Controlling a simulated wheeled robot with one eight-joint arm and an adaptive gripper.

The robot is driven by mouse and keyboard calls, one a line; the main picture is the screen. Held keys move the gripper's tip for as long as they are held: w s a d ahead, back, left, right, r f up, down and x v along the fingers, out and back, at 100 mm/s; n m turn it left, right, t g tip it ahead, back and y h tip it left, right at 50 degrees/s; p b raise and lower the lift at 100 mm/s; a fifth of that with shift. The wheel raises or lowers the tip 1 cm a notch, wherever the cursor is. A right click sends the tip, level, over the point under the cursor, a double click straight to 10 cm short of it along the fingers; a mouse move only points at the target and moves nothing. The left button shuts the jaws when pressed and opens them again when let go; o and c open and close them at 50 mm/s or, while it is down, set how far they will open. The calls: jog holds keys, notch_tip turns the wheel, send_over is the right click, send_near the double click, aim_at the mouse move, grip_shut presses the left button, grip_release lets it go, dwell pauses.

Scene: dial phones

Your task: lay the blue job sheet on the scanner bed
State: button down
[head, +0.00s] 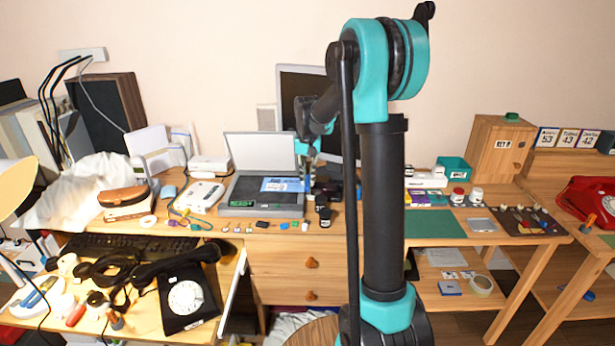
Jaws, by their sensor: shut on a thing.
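The blue job sheet (281,184) is in the head view, above or against the right part of the scanner bed (247,189). I cannot tell whether it touches the bed. The grey scanner stands on the wooden desk with its pale lid (255,150) raised at the back. My gripper (307,182) is shut on the sheet's right edge, over the right side of the scanner. Its fingertips are small here and partly merge with dark things behind them.
Small jars (324,215) stand just right of the scanner, and several small items lie along the desk's front edge. A black dial phone (187,298) sits at lower left. A green mat (434,224) lies on the right. My arm's column hides part of the desk.

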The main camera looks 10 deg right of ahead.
send_over(303, 194)
jog(key=shift+f, duration=3.55)
jog(key=c, duration=1.4)
grip_release()
